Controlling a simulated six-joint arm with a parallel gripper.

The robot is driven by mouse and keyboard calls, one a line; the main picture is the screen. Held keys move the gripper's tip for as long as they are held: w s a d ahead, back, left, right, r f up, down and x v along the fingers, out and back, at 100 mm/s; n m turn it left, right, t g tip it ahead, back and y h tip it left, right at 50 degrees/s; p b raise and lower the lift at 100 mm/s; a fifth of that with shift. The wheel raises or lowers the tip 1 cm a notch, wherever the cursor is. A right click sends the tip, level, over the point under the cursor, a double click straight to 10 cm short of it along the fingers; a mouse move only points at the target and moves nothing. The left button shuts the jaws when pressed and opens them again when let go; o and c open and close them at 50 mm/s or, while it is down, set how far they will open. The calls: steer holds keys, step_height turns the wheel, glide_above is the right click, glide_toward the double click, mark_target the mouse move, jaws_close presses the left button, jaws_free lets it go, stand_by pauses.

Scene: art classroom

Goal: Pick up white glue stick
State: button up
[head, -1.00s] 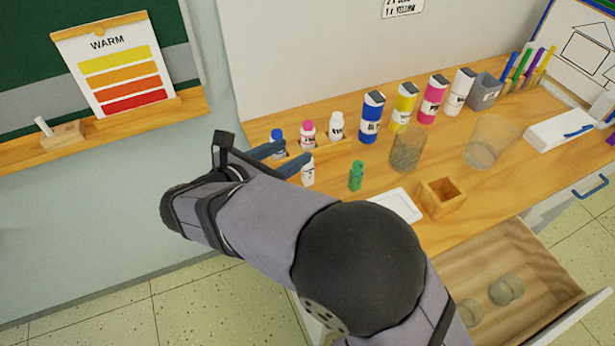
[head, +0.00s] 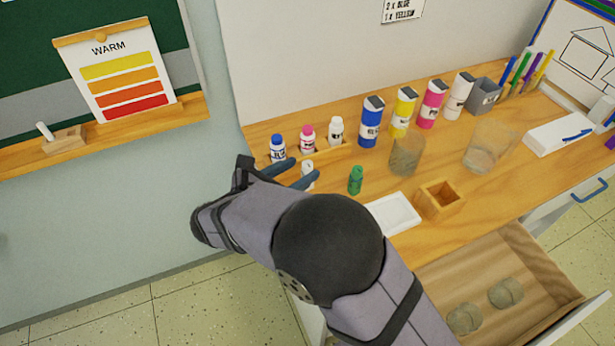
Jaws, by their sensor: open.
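The white glue stick (head: 307,167) stands on the wooden desk in front of the small bottle rack. Its lower part is hidden behind a finger of my gripper. My gripper (head: 304,168) is open, with two blue fingers pointing right. The white stick shows at the gap between the fingertips; I cannot tell whether either finger touches it. A green glue stick (head: 355,180) stands upright to its right, apart from the fingers.
Behind stands a wooden rack (head: 328,152) with blue, pink and white-capped bottles. Large paint bottles (head: 370,122) and clear cups (head: 406,155) stand to the right. A white tray (head: 393,213) and wooden box (head: 440,199) are near the front edge, above an open drawer (head: 520,260).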

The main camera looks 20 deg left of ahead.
mark_target(304, 168)
steer(key=shift+p+x, duration=0.45)
steer(key=shift+x, duration=1.8)
steer(key=shift+s+a+f, duration=0.1)
steer(key=shift+f, duration=0.05)
steer(key=shift+c, duration=0.4)
steer(key=c, duration=1)
